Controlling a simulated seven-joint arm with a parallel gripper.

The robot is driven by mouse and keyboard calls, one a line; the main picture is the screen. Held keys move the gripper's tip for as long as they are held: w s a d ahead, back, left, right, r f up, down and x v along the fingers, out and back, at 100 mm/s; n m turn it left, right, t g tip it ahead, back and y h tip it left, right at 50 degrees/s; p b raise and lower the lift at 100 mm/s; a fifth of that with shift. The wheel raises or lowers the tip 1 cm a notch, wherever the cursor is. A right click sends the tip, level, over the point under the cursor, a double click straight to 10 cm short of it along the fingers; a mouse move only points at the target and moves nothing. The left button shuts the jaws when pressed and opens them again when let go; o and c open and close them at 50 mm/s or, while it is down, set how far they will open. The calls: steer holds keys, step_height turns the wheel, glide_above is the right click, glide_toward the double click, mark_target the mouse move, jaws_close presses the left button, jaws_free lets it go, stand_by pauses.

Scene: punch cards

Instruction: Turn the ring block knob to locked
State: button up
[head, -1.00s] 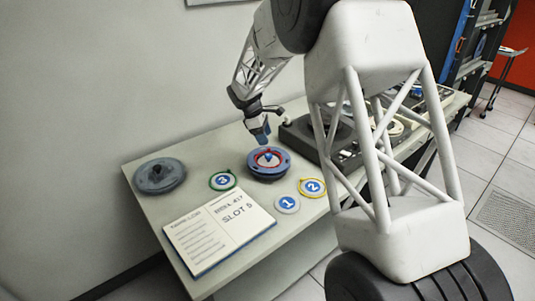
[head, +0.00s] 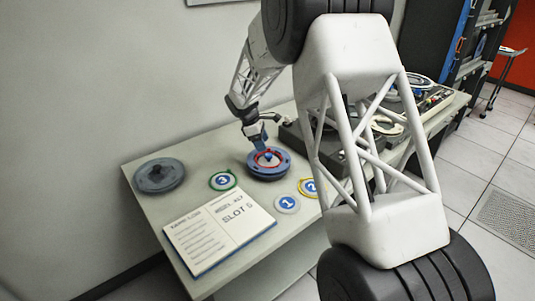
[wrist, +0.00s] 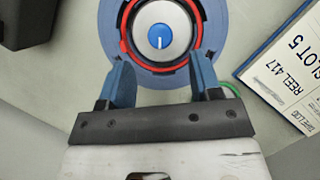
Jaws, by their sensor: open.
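The ring block (head: 269,166) is a round blue piece with a red ring, standing on the table. Its knob (wrist: 160,37) is a small blue disc with a white line, set in a pale centre inside the red ring. In the wrist view the white line runs nearly straight up and down. My gripper (wrist: 162,70) is open; its two blue fingers reach to the near rim of the ring block, one on each side, with nothing between them. In the head view my gripper (head: 258,142) is just above and at the back left of the ring block. Whether the fingers touch it cannot be told.
Numbered discs 3 (head: 223,181), 1 (head: 287,203) and 2 (head: 309,186) lie around the block. A grey round lid (head: 160,175) is at the left; dark equipment (head: 297,132) stands behind right.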

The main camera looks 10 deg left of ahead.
mark_target(269, 155)
steer(key=shift+x, duration=2.9)
steer(key=c, duration=0.9)
steer(key=shift+m, duration=0.4)
steer(key=m+g, duration=0.1)
steer(key=m, duration=0.2)
steer(key=m+g, duration=0.1)
steer(key=m, duration=0.2)
steer(key=shift+w+d+g+y, duration=0.1)
steer(key=shift+w+g+y, duration=0.05)
steer(key=shift+g+y, duration=0.15)
steer(key=m+y, duration=0.1)
steer(key=m, duration=0.2)
steer(key=shift+m+g, duration=0.3)
steer(key=shift+g, duration=0.1)
steer(key=shift+d+m+g+y, duration=0.1)
steer(key=shift+m+g+y, duration=0.4)
steer(key=shift+m, duration=1.2)
